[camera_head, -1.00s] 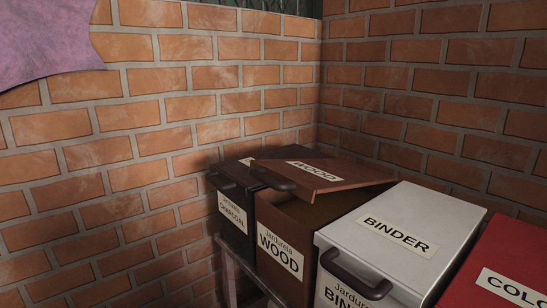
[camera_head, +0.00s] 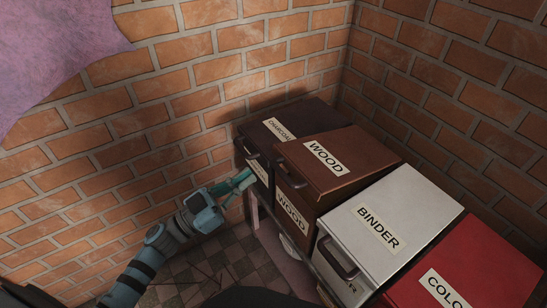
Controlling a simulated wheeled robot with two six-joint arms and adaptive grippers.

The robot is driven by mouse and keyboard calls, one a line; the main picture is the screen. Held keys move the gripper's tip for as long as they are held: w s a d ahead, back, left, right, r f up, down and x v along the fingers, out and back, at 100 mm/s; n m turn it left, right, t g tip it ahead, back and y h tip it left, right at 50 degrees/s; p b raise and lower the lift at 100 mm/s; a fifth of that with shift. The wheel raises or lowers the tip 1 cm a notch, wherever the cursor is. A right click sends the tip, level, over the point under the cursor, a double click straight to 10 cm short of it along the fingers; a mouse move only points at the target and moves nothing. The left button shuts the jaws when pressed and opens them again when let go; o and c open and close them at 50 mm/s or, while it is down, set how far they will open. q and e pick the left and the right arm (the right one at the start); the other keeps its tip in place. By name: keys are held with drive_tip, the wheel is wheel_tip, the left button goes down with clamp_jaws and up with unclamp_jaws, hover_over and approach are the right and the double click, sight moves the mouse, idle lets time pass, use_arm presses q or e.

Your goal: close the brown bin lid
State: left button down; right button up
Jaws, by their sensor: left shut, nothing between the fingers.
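My left gripper (camera_head: 246,178) is shut and empty, with teal fingers in front of the charcoal bin (camera_head: 258,171), left of the brown bin's front and below the lid handle. I cannot tell whether it touches the charcoal bin. My right gripper is not in view.
A white BINDER bin (camera_head: 405,212) and a red bin (camera_head: 478,255) stand to the right in the same row. Brick walls (camera_head: 160,100) close off the left and back. Tiled floor (camera_head: 225,262) lies below, in front of the bins.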

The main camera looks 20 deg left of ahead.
use_arm(q)
drive_tip(key=w+d+f+b, duration=0.1)
drive_tip(key=w+d, duration=0.4)
drive_tip(key=w, duration=0.1)
drive_tip(key=shift+f, duration=0.3)
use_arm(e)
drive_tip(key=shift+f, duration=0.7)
use_arm(q)
drive_tip(key=shift+w+d, duration=0.1)
